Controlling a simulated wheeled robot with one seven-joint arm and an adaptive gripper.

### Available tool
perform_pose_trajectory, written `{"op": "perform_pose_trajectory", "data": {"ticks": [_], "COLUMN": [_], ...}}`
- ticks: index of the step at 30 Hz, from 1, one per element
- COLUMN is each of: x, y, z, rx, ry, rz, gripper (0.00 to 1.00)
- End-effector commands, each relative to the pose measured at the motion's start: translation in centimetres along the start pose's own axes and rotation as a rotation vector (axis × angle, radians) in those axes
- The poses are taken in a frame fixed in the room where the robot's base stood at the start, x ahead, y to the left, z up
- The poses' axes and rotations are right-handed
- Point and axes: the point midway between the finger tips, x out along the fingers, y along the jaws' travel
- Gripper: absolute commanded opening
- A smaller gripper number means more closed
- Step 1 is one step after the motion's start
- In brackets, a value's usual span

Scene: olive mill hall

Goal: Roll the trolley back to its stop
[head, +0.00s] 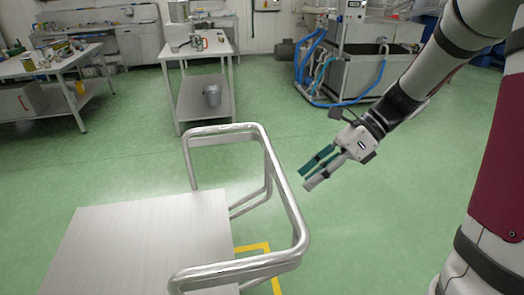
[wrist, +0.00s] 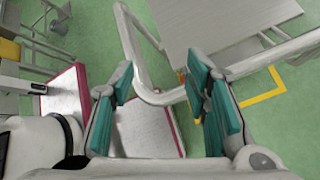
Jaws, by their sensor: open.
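The trolley stands at the lower left of the head view. It has a flat brushed-steel deck (head: 140,245) and a bent tubular handle (head: 285,200) on its right side. My gripper (head: 305,178) is open and empty, just right of the handle in that view and apart from it. In the wrist view, the teal-padded fingers of my gripper (wrist: 160,78) are spread, and the handle's corner (wrist: 155,98) shows between them, beyond the tips. The deck (wrist: 215,25) lies at the top there. The trolley's wheels and any stop are not visible.
A yellow floor marking (head: 262,249) shows beside and partly behind the trolley; it also shows in the wrist view (wrist: 272,88). A tank with blue hoses (head: 345,75) stands back right. Green floor between is clear.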

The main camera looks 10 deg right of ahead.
Motion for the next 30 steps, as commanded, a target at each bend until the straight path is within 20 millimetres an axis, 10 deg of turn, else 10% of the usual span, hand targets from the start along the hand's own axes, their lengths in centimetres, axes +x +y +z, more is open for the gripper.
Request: {"op": "perform_pose_trajectory", "data": {"ticks": [15,30], "x": [-0.2,3.1], "y": [-14.5,-16.4], "z": [-8.6,-7.4], "rx": [1.023,1.135], "ry": [-0.586,-0.657], "rz": [0.217,0.265], "gripper": [0.43,0.43]}}
